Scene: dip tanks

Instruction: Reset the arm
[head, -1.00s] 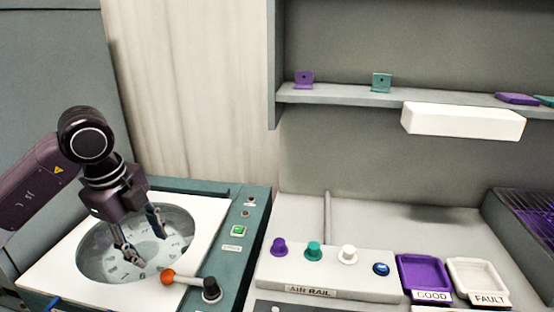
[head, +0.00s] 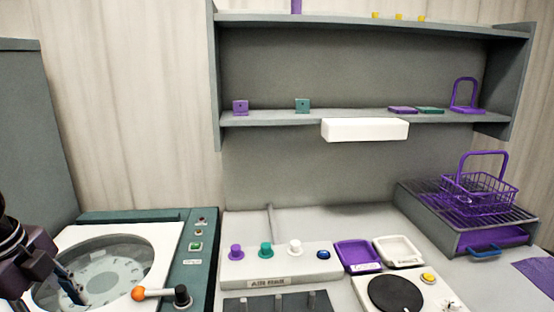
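My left gripper (head: 72,284) is at the lower left edge of the head view, in front of the round opening of the teal-framed tank unit (head: 145,240). Its fingers look apart, with nothing seen between them. Part of the gripper and most of the arm are cut off by the frame edge. Whether the fingertips touch the tank's round window (head: 112,276) cannot be told. My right gripper is not in view.
An orange-knobbed lever (head: 160,294) stands at the tank's front right. The AIR RAIL block (head: 270,270) with coloured knobs, purple tray (head: 357,256), white tray (head: 398,251) and purple basket (head: 480,190) are further right. A shelf (head: 360,115) hangs above.

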